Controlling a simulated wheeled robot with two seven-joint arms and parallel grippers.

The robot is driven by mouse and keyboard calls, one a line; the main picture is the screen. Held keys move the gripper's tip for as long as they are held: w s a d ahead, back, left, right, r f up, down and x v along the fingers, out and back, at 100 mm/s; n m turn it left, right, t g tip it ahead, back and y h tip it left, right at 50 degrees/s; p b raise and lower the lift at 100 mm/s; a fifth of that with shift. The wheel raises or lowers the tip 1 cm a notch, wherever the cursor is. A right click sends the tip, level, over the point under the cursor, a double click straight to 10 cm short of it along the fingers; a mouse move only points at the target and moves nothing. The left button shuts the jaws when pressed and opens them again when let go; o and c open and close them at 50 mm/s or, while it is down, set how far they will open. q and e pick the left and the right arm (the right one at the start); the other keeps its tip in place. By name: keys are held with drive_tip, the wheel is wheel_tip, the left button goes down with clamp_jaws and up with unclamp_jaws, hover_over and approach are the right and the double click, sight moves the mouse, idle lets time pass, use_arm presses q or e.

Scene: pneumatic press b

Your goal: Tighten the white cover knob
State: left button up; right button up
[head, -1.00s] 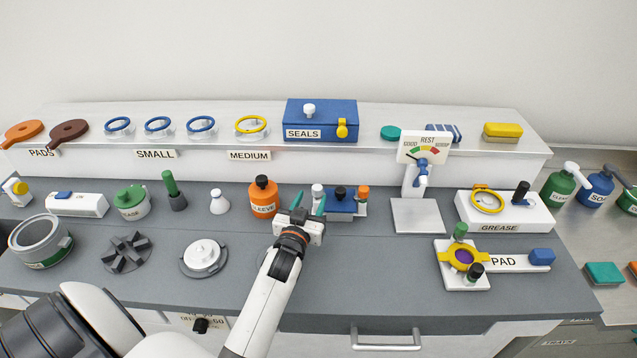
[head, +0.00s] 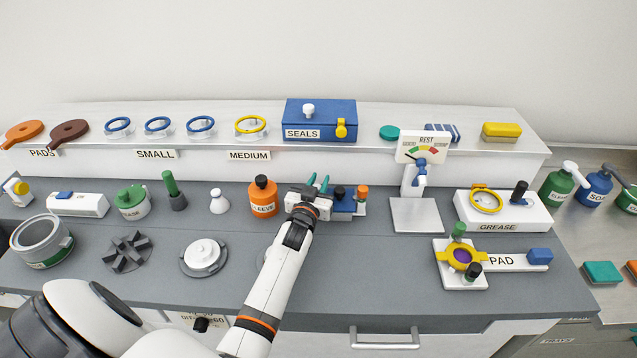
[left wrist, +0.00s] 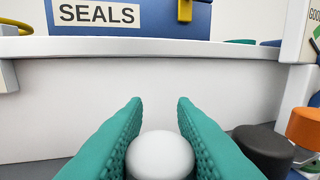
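The white knob (left wrist: 160,155) shows in the left wrist view, between the two teal fingers and touching their inner faces. It belongs to the small blue block (head: 343,208) with black and orange knobs. In the head view my left gripper (head: 318,182) covers the white knob. Its fingers stand close together, shut on the knob. The black knob (left wrist: 263,150) is just right of the fingers in the left wrist view. My right gripper is not in view.
The orange sleeve bottle (head: 263,198) stands close left of the gripper. The gauge stand (head: 417,214) is to the right. The raised shelf with the blue SEALS box (head: 320,122) is behind. The bench front between is mostly clear.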

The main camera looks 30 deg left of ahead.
use_arm(q)
drive_tip(key=shift+c, duration=1.1)
drive_tip(key=shift+r+m+t+h+p, duration=0.15)
drive_tip(key=shift+m+t+h+p, duration=0.15)
drive_tip(key=shift+m+h+p, duration=0.6)
drive_tip(key=shift+m+h, duration=0.5)
drive_tip(key=shift+h, duration=0.6)
drive_tip(key=shift+d+m+h, duration=0.1)
drive_tip(key=shift+m+h, duration=0.2)
drive_tip(key=shift+h, duration=0.3)
drive_tip(key=shift+d+m+h+b, duration=0.2)
drive_tip(key=shift+m+h, duration=0.45)
drive_tip(key=shift+h, duration=0.35)
drive_tip(key=shift+d+m+h+b, duration=0.1)
drive_tip(key=shift+m+h+b, duration=0.1)
drive_tip(key=shift+m+h, duration=0.65)
drive_tip(key=shift+h, duration=0.35)
drive_tip(key=o, duration=1)
drive_tip(key=shift+f, duration=0.2)
